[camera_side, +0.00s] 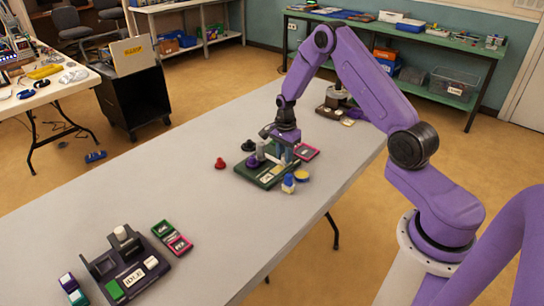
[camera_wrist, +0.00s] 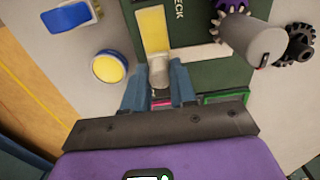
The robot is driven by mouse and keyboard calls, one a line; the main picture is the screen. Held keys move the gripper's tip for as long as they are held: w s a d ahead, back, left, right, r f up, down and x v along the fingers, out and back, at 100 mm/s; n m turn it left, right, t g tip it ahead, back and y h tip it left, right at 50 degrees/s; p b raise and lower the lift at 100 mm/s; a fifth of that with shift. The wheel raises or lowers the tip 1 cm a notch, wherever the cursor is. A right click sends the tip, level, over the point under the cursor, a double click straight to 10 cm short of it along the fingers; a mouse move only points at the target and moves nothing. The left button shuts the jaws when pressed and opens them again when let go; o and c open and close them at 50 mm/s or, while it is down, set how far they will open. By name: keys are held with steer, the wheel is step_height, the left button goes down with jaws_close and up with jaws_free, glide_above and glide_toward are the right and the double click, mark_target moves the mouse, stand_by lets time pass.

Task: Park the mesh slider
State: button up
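The green board (camera_side: 266,181) sits on the grey table and carries a yellow strip (camera_wrist: 153,29) and lettering ending in "ECK" in the wrist view. A pale round knob (camera_wrist: 166,70) stands at the near end of this strip, perhaps the slider's handle; the rest of the slider is hard to make out. My gripper (camera_wrist: 159,88) has its two blue fingers close together on either side of the knob, apparently touching it. In the side view my gripper (camera_side: 284,157) is low over the board's far right part. A grey cylinder (camera_wrist: 254,40) and a purple gear (camera_wrist: 231,5) are also on the board.
A dark gear (camera_wrist: 299,44), a yellow-topped blue round pot (camera_wrist: 110,66) and a blue block (camera_wrist: 69,16) lie near the board. A red knob piece (camera_side: 220,163) is left of it. A dark tray unit (camera_side: 127,268) stands front left.

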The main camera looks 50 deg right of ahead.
steer(key=shift+d, duration=2.25)
steer(key=o, duration=0.6)
steer(key=shift+r, duration=3)
